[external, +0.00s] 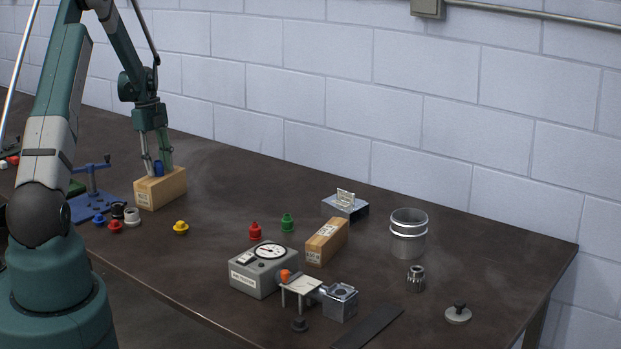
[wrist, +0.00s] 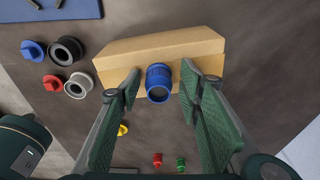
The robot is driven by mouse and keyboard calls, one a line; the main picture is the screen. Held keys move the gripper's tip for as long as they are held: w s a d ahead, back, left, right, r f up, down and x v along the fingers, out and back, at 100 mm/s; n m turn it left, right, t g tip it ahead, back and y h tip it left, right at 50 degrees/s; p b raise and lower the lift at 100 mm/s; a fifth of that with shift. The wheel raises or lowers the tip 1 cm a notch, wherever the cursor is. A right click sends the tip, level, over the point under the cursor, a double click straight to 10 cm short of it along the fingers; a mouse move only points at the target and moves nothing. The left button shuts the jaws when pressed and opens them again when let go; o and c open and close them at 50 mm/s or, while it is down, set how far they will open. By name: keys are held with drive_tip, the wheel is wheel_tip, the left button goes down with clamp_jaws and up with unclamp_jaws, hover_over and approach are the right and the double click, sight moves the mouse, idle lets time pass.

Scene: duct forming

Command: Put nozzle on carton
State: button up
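A blue cylindrical piece with a dark open end, which looks like the nozzle (external: 158,168), appears to stand on a tan carton (external: 162,190) at the left of the table. In the wrist view the nozzle (wrist: 158,84) overlaps the near edge of the carton (wrist: 160,45), so its exact contact is hard to tell. My gripper (external: 159,172) is low over the carton, its fingers on either side of the nozzle. In the wrist view a gap shows between the nozzle and each finger of my gripper (wrist: 158,82), so it is open.
A blue stand (external: 92,200), small coloured caps (external: 115,226) and a white ring (external: 132,217) lie close by on the left. A gauge box (external: 262,275), a second tan box (external: 327,242) and a metal can (external: 408,235) stand farther right.

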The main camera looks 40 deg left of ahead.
drive_tip(key=shift+r, duration=0.1)
idle(0.3)
wheel_tip(320, 180, up, 12)
drive_tip(key=a, duration=0.1)
drive_tip(key=shift+a, duration=0.4)
idle(0.7)
drive_tip(key=s+d+r+n+t+y, duration=0.1)
drive_tip(key=s+d+r+n, duration=0.2)
drive_tip(key=d+r, duration=0.6)
drive_tip(key=s+d+r+n+t, duration=0.1)
drive_tip(key=s+d+r+n, duration=0.25)
drive_tip(key=d, duration=0.95)
drive_tip(key=s+d+r+n+t+y, duration=0.1)
drive_tip(key=s+d+r+n, duration=0.1)
drive_tip(key=d+r, duration=0.7)
drive_tip(key=s+d+f+n+t, duration=0.2)
drive_tip(key=s+d+n, duration=0.2)
drive_tip(key=s+d, duration=0.8)
drive_tip(key=s+d+f+n+t, duration=0.2)
drive_tip(key=s+d+n, duration=0.3)
drive_tip(key=s+d, duration=0.7)
drive_tip(key=shift+f, duration=0.4)
